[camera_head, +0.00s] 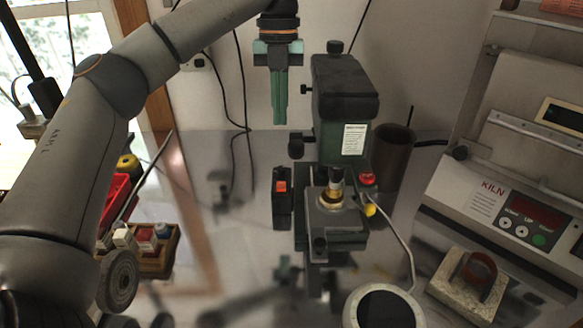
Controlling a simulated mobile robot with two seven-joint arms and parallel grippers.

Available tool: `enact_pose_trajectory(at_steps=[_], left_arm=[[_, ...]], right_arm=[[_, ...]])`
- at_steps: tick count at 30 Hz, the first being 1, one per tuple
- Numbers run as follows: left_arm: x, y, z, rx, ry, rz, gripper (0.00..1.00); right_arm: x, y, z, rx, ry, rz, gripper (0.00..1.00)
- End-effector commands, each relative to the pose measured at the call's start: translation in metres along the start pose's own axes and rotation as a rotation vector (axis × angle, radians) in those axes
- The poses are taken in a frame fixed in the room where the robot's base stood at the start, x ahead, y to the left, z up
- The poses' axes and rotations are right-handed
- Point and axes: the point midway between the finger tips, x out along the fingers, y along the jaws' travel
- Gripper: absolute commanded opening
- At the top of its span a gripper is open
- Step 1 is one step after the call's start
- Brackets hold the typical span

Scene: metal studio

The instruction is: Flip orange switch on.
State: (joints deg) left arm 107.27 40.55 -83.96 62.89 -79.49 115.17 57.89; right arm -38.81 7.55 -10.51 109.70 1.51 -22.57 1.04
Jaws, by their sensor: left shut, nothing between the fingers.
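The orange switch (282,186) sits on the upper front of a narrow black box at the left side of a dark green bench machine (345,95). I cannot tell its on or off position. My left gripper (279,122) hangs pointing down above and behind the switch in the picture, left of the machine's head. Its fingers are together with nothing between them, and it appears apart from the switch. My right gripper does not show.
The machine has a red button (367,179) and a yellow knob (370,210). A dark cylinder (394,158) stands behind it. A kiln (500,205) is at right, a wooden tray (158,265) at left. A round dish (385,308) is in front. The shiny tabletop is partly clear.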

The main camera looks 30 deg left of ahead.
Motion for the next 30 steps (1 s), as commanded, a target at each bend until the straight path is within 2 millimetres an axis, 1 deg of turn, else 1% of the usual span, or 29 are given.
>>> enact_pose_trajectory(at_steps=[10, 14, 17, 22, 23, 27, 30], left_arm=[[0.0, 0.0, 0.0, 0.0, 0.0, 0.0, 0.0], [0.008, 0.0, 0.0, 0.001, 0.002, 0.0, 0.0], [0.024, 0.0, 0.001, 0.002, 0.003, 0.001, 0.0], [0.061, 0.0, 0.0, 0.003, 0.005, 0.001, 0.0], [0.064, 0.001, 0.0, 0.001, 0.002, 0.002, 0.0], [0.092, 0.001, 0.0, 0.001, 0.002, 0.002, 0.0], [0.11, 0.001, 0.0, 0.001, 0.002, 0.003, 0.0]], right_arm=[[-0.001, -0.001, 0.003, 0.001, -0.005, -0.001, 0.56], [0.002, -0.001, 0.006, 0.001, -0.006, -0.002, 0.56], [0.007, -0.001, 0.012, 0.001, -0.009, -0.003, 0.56], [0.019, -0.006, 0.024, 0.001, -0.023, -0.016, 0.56], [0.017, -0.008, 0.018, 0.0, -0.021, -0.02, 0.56], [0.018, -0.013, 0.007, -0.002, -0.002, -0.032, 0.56], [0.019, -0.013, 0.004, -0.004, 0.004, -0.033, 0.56]])
